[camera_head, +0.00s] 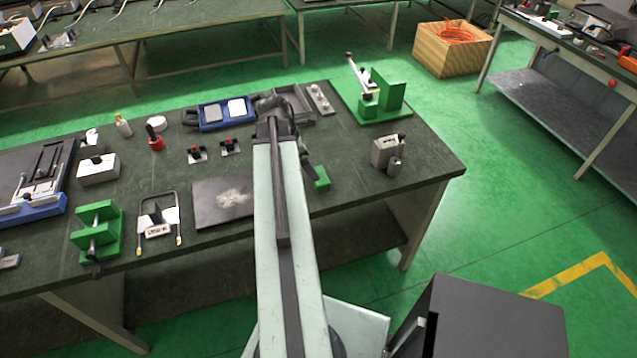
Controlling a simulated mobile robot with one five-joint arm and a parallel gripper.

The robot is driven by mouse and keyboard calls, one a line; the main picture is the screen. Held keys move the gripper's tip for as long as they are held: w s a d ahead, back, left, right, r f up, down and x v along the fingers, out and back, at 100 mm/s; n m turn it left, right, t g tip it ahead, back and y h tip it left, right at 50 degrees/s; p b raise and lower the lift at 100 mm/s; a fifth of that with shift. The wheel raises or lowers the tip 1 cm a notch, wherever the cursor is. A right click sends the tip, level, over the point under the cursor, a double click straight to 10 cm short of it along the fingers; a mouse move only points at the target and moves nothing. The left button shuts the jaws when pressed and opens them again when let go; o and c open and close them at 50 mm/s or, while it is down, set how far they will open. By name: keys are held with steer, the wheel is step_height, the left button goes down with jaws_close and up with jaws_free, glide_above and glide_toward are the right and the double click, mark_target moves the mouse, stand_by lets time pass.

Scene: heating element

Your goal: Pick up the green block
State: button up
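A small green block (321,178) lies on the dark green table top, just right of my arm, near the middle of the table. My arm reaches over the table and its dark end parts bend down behind the pale link. My gripper (309,161) is seen only in part as a dark shape just behind and left of the block. It is very close to the block, but I cannot tell whether it touches it. Its fingers are too small and hidden to show whether they are open or shut.
A green fixture (390,97) stands at the back right and another green clamp (97,230) at the left. A grey metal block (385,150) stands right of the small block. A dark plate (222,200) lies left of my arm. Table space in front of the block is clear.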

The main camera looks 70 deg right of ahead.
mark_target(320, 175)
steer(key=b+x, duration=0.3)
steer(key=x, duration=0.1)
steer(key=s+b+x, duration=0.1)
steer(key=b+x, duration=0.3)
steer(key=shift+s+f+b, duration=0.1)
steer(key=shift+s+b, duration=0.05)
steer(key=shift+b, duration=0.15)
steer(key=shift+r, duration=0.2)
steer(key=c, duration=1.4)
step_height(320, 175, up, 10)
steer(key=p, duration=1)
steer(key=shift+r+p, duration=0.1)
steer(key=shift+p, duration=0.2)
steer(key=shift+c, duration=0.2)
